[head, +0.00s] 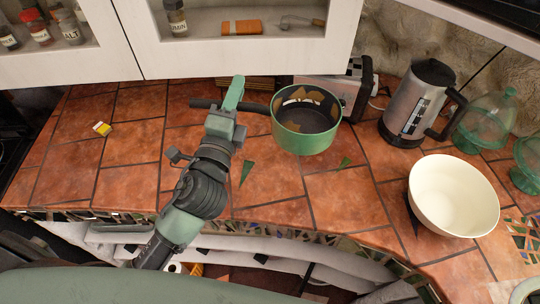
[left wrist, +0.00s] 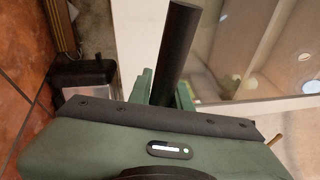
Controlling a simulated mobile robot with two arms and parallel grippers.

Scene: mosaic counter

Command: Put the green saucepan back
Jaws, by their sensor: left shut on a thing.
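The green saucepan (head: 305,143) is over the tiled counter in the middle of the head view, upright, in front of the toaster. Its dark handle (head: 258,107) points left. My left gripper (head: 231,98) is shut on this handle, near its outer part. In the left wrist view the dark handle (left wrist: 174,48) sticks up between the green fingers (left wrist: 162,92); the pan's body is out of that view. I cannot tell whether the pan's base touches the counter. My right gripper is not in view.
A toaster (head: 351,84), a kettle (head: 417,103), green glassware (head: 487,120) and a cream bowl (head: 452,196) stand to the right. A small yellow and white item (head: 102,128) lies at left. White cabinets (head: 240,55) hang above. The counter's left part is mostly clear.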

